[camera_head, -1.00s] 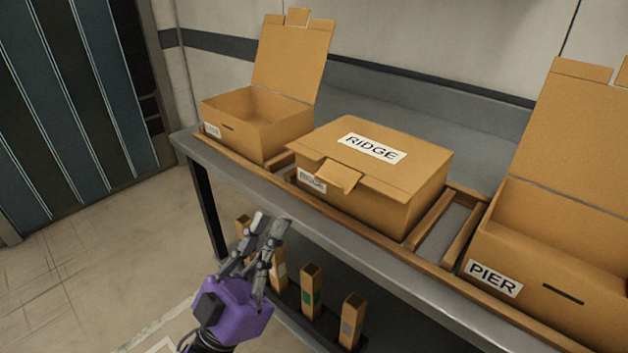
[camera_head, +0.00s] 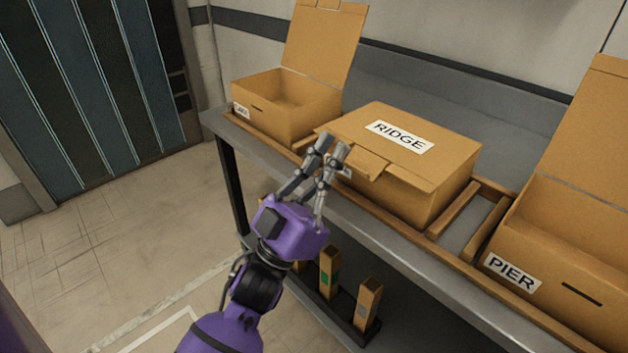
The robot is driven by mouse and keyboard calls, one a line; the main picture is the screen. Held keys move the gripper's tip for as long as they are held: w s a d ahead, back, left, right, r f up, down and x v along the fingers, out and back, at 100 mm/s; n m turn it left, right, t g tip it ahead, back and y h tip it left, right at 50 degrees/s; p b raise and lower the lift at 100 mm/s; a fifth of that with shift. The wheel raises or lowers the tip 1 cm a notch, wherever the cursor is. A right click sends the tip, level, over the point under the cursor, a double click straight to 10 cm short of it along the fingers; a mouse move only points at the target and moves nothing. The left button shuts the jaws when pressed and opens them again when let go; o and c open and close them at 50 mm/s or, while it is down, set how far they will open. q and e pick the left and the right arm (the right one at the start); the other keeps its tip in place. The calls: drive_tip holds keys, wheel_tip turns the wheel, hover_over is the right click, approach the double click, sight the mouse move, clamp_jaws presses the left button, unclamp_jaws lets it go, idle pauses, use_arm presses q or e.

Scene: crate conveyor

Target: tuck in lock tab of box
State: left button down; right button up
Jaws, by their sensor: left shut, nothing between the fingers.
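The RIDGE box (camera_head: 440,158) stands in the middle of the bench with its lid down. Its lock tab (camera_head: 367,164) sticks out at the front edge of the lid, outside the front wall. My left gripper (camera_head: 330,146) is shut and empty, just left of the tab and in front of the box's front left part. It covers most of the front label. I cannot tell whether the fingertips touch the box. My right gripper is not in view.
An open box (camera_head: 285,105) stands to the left with its lid raised. The open PIER box (camera_head: 560,245) stands to the right. A wooden rail (camera_head: 372,210) runs along the bench front (camera_head: 390,235). Narrow upright cartons (camera_head: 329,272) stand below.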

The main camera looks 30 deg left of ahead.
sight(363, 160)
use_arm(q)
drive_tip(key=f, duration=0.1)
drive_tip(key=w+f, duration=0.1)
drive_tip(key=f, duration=0.1)
drive_tip(key=shift+w+d+f, duration=0.2)
drive_tip(key=shift+w+f, duration=0.1)
drive_tip(key=shift+f, duration=0.1)
drive_tip(key=shift+f+b, duration=0.1)
drive_tip(key=shift+b, duration=0.3)
